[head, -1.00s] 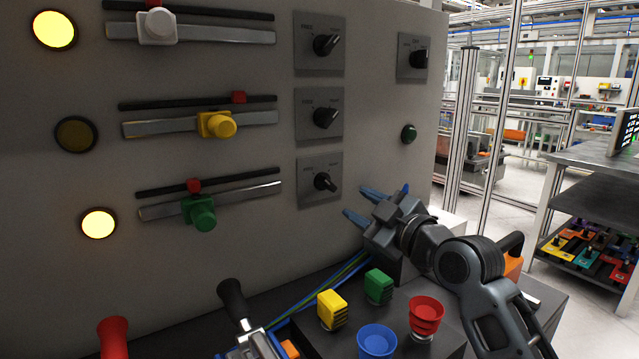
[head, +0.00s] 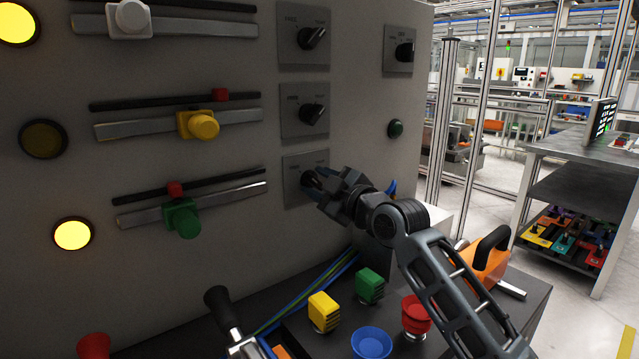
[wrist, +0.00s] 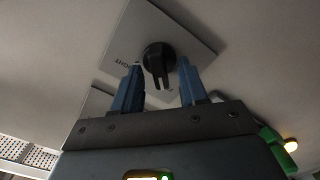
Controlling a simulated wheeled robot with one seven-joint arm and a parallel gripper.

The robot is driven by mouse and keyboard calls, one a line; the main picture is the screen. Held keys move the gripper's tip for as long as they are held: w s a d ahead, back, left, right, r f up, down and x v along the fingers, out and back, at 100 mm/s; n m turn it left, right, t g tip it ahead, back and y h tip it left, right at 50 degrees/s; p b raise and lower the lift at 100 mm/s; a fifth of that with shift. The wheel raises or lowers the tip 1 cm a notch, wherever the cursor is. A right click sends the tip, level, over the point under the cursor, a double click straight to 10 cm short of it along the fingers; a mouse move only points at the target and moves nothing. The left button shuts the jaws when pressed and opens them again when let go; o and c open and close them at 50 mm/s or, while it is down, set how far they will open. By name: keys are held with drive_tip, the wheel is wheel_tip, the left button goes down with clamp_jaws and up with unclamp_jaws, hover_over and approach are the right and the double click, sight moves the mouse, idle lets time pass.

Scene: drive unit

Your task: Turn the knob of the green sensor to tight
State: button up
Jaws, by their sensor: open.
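The bottom black knob (head: 308,180) sits on a square grey plate (head: 291,194) on the panel, in the row of the green slider block (head: 182,218). My gripper (head: 318,190) is at this knob and partly covers it in the head view. In the wrist view the knob (wrist: 158,58) lies between the two blue fingertips of my open gripper (wrist: 160,74), with a visible gap on each side. The plate's printed words are only partly readable in the wrist view (wrist: 185,38). The knob's exact setting is hard to tell.
Two more black knobs (head: 313,114) (head: 312,38) are above. Below my arm stand yellow (head: 323,308) and green (head: 369,284) blocks, a red cup-shaped piece (head: 416,312) and a blue one (head: 371,343).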

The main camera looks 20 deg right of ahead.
clamp_jaws()
idle(0.3)
idle(0.4)
drive_tip(key=m, duration=0.4)
drive_tip(key=shift+m, duration=0.4)
drive_tip(key=m, duration=0.4)
drive_tip(key=shift+d+m, duration=0.1)
drive_tip(key=shift+m, duration=0.2)
drive_tip(key=m+p, duration=0.2)
drive_tip(key=m, duration=0.2)
drive_tip(key=shift+w+d, duration=0.1)
drive_tip(key=shift+d+m+p, duration=0.15)
drive_tip(key=shift+m+p, duration=0.75)
drive_tip(key=shift+m, duration=1.3)
drive_tip(key=shift+f, duration=0.1)
